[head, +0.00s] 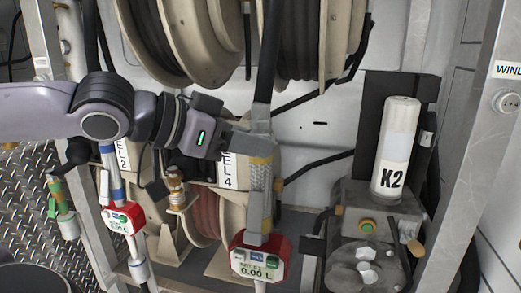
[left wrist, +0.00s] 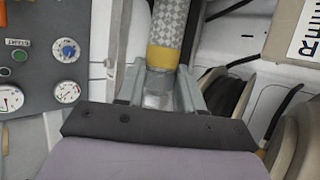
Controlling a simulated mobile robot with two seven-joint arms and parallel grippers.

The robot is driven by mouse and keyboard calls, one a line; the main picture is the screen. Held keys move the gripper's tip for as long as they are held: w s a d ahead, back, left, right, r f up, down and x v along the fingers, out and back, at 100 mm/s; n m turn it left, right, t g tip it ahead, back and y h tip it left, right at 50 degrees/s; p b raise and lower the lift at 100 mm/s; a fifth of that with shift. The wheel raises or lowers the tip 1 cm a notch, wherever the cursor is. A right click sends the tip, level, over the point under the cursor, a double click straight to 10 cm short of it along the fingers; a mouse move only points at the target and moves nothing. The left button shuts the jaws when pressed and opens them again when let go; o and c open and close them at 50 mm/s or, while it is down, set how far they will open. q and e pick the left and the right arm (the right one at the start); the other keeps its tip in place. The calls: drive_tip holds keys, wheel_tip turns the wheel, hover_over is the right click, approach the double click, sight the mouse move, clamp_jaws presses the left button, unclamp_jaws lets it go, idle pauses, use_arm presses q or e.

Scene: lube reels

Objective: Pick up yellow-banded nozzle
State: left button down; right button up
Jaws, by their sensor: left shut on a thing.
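The yellow-banded nozzle (head: 259,190) hangs upright in the middle of the head view. It has a grey checkered body, a yellow band near its top and a red-framed meter reading 0.00 L at its lower end. My left gripper (head: 255,146) reaches in from the left and is shut on its upper part, by the band. In the left wrist view the two fingers (left wrist: 160,88) stand on either side of the nozzle (left wrist: 171,18), just by its yellow band. The fingers and palm hide part of the nozzle's end. My right gripper is in neither view.
A blue-banded nozzle (head: 117,186) with a red meter hangs to the left, and a green-banded one (head: 60,201) farther left. Hose reels (head: 186,35) are above and behind. A white K2 cylinder (head: 396,150) stands right. A gauge panel (left wrist: 45,65) shows in the left wrist view.

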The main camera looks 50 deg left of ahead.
use_arm(q)
drive_tip(key=shift+s+a+r+b, duration=0.1)
drive_tip(key=shift+s+a+b, duration=0.2)
drive_tip(key=shift+s, duration=0.5)
drive_tip(key=shift+s+a+f+b, duration=0.1)
drive_tip(key=shift+s+b, duration=0.35)
drive_tip(key=shift+s, duration=0.4)
drive_tip(key=shift+s+a+r+b, duration=0.1)
drive_tip(key=shift+s+a+b, duration=0.2)
drive_tip(key=shift+s, duration=0.5)
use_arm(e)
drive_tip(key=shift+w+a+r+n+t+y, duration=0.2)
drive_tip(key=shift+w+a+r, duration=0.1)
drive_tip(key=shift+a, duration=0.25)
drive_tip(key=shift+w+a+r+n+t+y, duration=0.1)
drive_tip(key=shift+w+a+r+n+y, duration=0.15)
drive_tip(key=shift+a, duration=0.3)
use_arm(q)
drive_tip(key=shift+d, duration=0.1)
drive_tip(key=shift+r+p, duration=0.7)
drive_tip(key=shift+r, duration=0.2)
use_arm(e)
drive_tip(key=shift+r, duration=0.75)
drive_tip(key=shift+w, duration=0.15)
use_arm(q)
drive_tip(key=shift+w+d, duration=0.1)
